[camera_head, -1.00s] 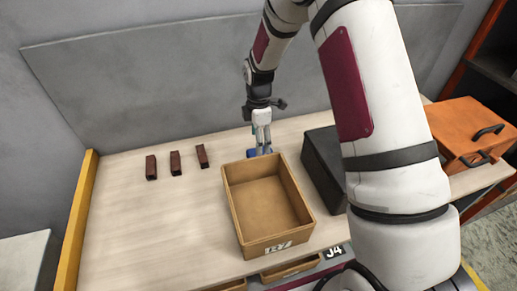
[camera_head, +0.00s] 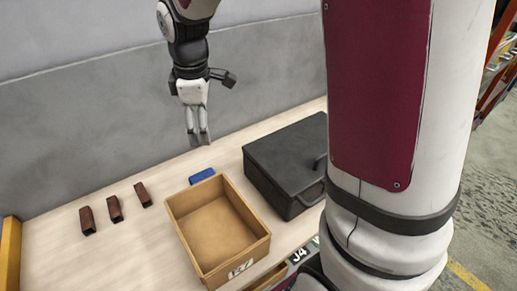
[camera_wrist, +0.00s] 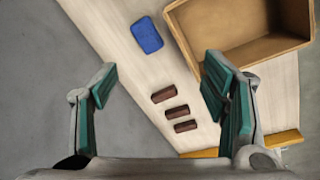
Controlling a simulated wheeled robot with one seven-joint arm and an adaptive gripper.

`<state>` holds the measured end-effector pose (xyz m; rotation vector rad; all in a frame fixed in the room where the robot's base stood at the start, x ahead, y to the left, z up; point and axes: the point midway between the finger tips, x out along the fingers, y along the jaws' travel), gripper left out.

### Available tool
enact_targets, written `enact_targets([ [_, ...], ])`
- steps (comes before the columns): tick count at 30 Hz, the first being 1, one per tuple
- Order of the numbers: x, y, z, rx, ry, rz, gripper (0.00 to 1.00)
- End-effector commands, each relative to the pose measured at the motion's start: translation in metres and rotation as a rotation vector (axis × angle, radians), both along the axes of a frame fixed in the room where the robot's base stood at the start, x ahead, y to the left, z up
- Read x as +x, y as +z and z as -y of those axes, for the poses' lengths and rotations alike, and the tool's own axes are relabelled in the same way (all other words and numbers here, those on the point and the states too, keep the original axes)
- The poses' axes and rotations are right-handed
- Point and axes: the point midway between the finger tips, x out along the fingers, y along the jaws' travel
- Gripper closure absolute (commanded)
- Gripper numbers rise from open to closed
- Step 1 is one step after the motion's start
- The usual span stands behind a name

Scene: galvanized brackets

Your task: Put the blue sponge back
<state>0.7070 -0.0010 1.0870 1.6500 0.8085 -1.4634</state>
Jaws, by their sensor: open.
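The blue sponge (camera_head: 202,177) lies on the wooden worktop, just behind the tan open box (camera_head: 186,207). In the wrist view the sponge (camera_wrist: 147,35) lies flat beside the box (camera_wrist: 184,38), ahead of my fingers and apart from them. My gripper (camera_head: 199,140) hangs above and behind the sponge, close to the back wall. In the wrist view my gripper (camera_wrist: 160,85) has its green-padded fingers spread wide with nothing between them. The box looks empty inside.
Several dark red-brown blocks (camera_head: 114,209) stand in a row on the worktop (camera_head: 120,245), left of the box. A black case (camera_head: 285,165) with a handle stands right of the box. The grey wall (camera_head: 100,140) is close behind my gripper.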

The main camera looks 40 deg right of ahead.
Motion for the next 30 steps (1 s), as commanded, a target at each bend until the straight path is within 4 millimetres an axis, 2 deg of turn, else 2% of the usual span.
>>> enact_targets([
  [1, -0.017, 0.019, 0.0, 0.008, -0.067, 0.029, 0.32],
  [3, -0.039, 0.038, 0.001, 0.024, -0.169, 0.059, 0.32],
  [9, -0.108, 0.076, 0.003, 0.089, -0.453, 0.141, 0.32],
  [14, -0.163, 0.091, 0.003, 0.162, -0.675, 0.202, 0.32],
  [18, -0.203, 0.093, 0.003, 0.23, -0.843, 0.239, 0.32],
  [24, -0.232, 0.089, 0.003, 0.291, -0.977, 0.265, 0.32],
  [30, -0.237, 0.087, 0.002, 0.302, -1.004, 0.266, 0.32],
])
